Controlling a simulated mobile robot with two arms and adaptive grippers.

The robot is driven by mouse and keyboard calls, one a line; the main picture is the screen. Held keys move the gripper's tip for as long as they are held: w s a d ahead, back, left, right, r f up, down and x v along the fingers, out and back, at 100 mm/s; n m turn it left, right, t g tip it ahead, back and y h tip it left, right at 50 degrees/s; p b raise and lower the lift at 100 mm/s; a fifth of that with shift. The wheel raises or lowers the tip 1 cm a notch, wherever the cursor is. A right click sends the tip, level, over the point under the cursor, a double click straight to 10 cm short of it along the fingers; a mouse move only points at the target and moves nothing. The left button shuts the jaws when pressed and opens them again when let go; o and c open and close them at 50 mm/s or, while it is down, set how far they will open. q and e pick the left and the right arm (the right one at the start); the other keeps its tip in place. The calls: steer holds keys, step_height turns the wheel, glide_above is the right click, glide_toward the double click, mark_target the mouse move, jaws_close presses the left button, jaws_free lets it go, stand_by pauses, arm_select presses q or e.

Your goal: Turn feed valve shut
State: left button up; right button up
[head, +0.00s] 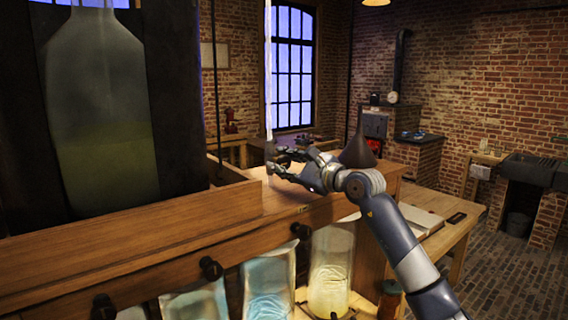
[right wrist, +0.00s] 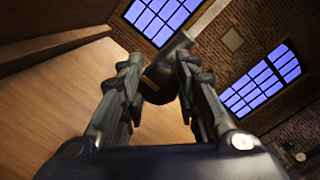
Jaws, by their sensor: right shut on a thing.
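My right gripper (head: 272,166) reaches left over the wooden bench top, its fingertips at the lower part of a thin pale upright tube (head: 268,75). In the right wrist view the fingers (right wrist: 156,60) close around a dark rounded piece with a grey pipe running from it, which looks like the feed valve (right wrist: 158,88). The fingertips are apart with this piece between them. The valve's handle and how far it is turned are hidden by the fingers. My left gripper is not in view.
A large glass bottle (head: 100,110) in a dark frame stands at the left. Dark knobs (head: 210,268) line the bench front above glass jars (head: 331,265). A dark cone (head: 357,150) stands behind my right wrist. The bench top (right wrist: 60,100) is mostly bare.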

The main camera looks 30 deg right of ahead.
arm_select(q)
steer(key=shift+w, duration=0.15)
arm_select(e)
steer(key=shift+f+m, duration=0.1)
steer(key=shift+m, duration=0.3)
steer(key=shift+f+m+b, duration=0.1)
steer(key=shift+m+b, duration=0.7)
steer(key=shift+m, duration=0.3)
steer(key=m+b, duration=0.1)
steer(key=m, duration=0.2)
steer(key=shift+m+t, duration=0.3)
steer(key=shift+m, duration=0.1)
steer(key=m, duration=0.3)
steer(key=shift+m+h+b, duration=0.3)
steer(key=shift+m+b, duration=0.05)
steer(key=shift+m, duration=0.05)
steer(key=m, duration=0.4)
steer(key=shift+a, duration=0.1)
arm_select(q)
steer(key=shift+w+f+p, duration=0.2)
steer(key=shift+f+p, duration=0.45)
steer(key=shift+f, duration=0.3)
arm_select(e)
steer(key=shift+m+t+h, duration=0.4)
steer(key=shift+m+h, duration=0.1)
steer(key=shift+m, duration=1.9)
